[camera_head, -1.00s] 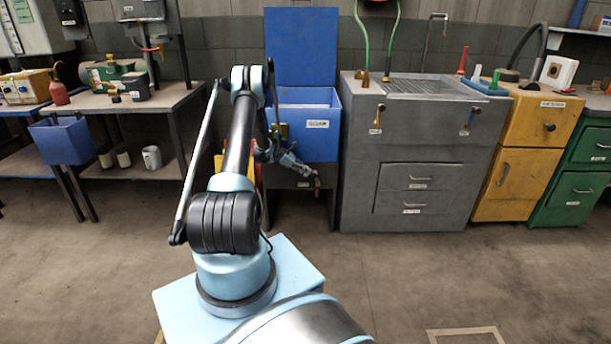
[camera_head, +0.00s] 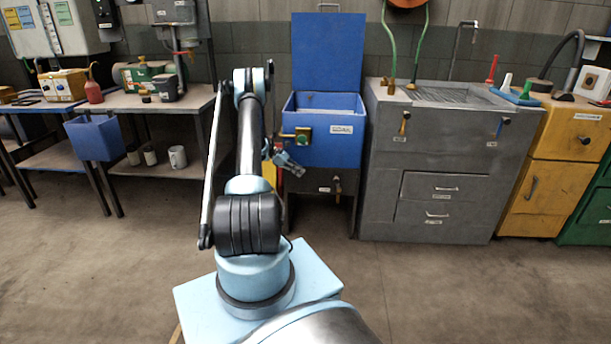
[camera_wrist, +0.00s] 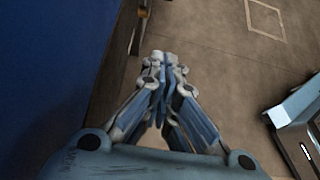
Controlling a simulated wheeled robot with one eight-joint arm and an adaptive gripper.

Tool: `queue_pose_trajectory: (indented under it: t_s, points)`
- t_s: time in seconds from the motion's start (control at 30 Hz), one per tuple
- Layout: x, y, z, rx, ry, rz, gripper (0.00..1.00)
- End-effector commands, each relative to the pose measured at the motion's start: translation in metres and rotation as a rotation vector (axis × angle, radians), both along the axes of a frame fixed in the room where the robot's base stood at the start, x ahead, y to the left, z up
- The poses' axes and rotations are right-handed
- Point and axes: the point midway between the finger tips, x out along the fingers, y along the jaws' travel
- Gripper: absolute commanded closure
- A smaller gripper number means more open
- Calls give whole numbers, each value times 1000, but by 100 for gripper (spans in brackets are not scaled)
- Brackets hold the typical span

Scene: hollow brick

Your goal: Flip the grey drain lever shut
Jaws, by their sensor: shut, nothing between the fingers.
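My gripper (camera_head: 301,172) is shut and empty, in front of the bin's lower left part. Its tips are to the left of the lever with a visible gap in the head view. In the wrist view my gripper (camera_wrist: 160,60) has its fingers together, beside the blue bin wall (camera_wrist: 45,60). A thin brownish part beyond the fingertips may be the lever; I cannot tell.
A green valve block (camera_head: 303,135) with a yellow handle is on the bin's front left. The bin's blue lid (camera_head: 328,55) stands up behind. A grey sink cabinet (camera_head: 385,195) with an orange and a blue lever stands close on the right. The floor in front is clear.

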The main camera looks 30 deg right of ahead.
Motion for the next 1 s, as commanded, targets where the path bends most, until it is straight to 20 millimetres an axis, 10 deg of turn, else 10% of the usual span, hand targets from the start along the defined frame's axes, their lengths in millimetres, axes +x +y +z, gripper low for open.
queue_pose_trajectory:
  t_s: [1.0]
  points:
    - [-68, -92, -50, -127, 92, -1, 100]
